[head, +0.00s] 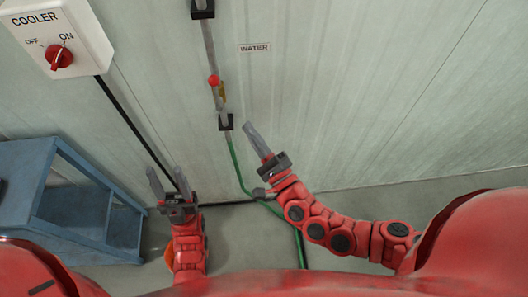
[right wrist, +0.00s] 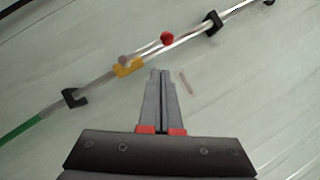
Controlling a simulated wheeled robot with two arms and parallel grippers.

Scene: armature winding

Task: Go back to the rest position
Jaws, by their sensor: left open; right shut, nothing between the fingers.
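My left gripper (head: 169,180) is open and empty, pointing up at the lower left of the head view, in front of the wall and right of the blue table. My right gripper (head: 250,130) is shut with nothing between its fingers. It is just right of the lower pipe bracket and apart from the pipe as far as I can tell. In the right wrist view its closed fingers (right wrist: 161,74) point at the wall, below the pipe with the red ball and yellow part.
A metal pipe (head: 208,45) with a red knob (head: 213,80) runs down the pale wall to a green hose (head: 236,165). A cooler switch box (head: 85,30) is at the upper left. A blue table (head: 25,155) stands at the left. The wall on the right is clear.

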